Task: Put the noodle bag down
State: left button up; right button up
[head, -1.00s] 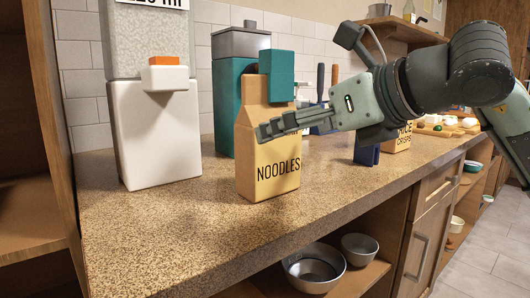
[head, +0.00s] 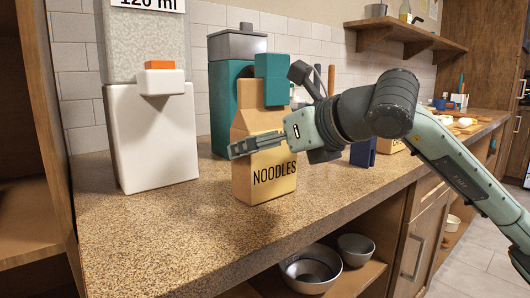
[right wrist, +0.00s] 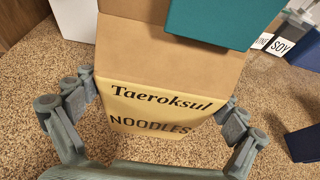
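The noodle bag (head: 265,165) is a tan bag with a black NOODLES label, standing upright on the speckled counter (head: 190,235). My right gripper (head: 243,148) comes in from the right, one finger across the bag's front in the head view. In the right wrist view the bag (right wrist: 160,92) sits between the spread fingers of my right gripper (right wrist: 155,95), which look open with small gaps at its sides. Any contact is hard to judge. The bag's lower part is hidden in the wrist view. My left gripper is not in view.
A teal canister (head: 222,100) with a grey lid stands behind the bag; a teal block (head: 272,78) overlaps its top. A white dispenser (head: 152,135) stands at left. A dark blue object (head: 363,153) is at right. Bowls (head: 310,268) sit below. Counter in front is clear.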

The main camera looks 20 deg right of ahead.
jog(key=c, duration=0.7)
jog(key=shift+r, duration=0.1)
jog(key=shift+c, duration=0.8)
